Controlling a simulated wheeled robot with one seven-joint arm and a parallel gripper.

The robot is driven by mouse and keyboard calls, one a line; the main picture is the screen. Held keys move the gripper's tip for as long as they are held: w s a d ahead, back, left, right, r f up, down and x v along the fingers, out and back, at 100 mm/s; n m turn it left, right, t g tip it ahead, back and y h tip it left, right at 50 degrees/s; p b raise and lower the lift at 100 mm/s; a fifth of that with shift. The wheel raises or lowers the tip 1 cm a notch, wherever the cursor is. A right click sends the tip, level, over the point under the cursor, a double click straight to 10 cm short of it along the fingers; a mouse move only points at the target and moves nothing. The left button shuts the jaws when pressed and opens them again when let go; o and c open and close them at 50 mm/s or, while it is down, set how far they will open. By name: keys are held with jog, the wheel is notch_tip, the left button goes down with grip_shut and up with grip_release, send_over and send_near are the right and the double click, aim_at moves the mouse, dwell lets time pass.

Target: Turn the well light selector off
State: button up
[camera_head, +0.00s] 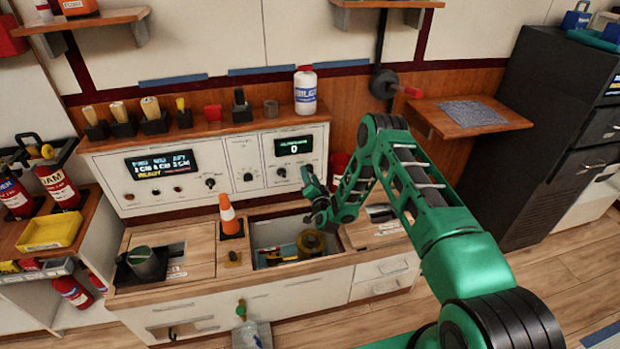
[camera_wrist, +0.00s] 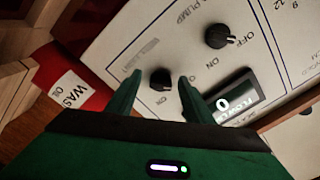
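A small black knob (camera_wrist: 161,79) sits on the white panel in the wrist view, with an ON mark beside it. Its other label is too faint to read; I take it for the well light selector. My gripper (camera_wrist: 160,76) is open, one finger on each side of this knob, with gaps showing. I cannot tell how far the fingertips are from the panel. The knob's pointer direction is unclear. In the head view my gripper (camera_head: 308,181) is in front of the panel's right part and hides this knob.
A pump knob (camera_wrist: 219,36) with OFF and ON marks and a lit display (camera_wrist: 225,104) reading 0 are close by. A red container (camera_head: 339,166) stands right of the panel. An orange cone (camera_head: 228,215) and an open bin (camera_head: 265,258) are below.

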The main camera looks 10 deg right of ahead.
jog(key=s, duration=1)
jog(key=shift+s, duration=0.35)
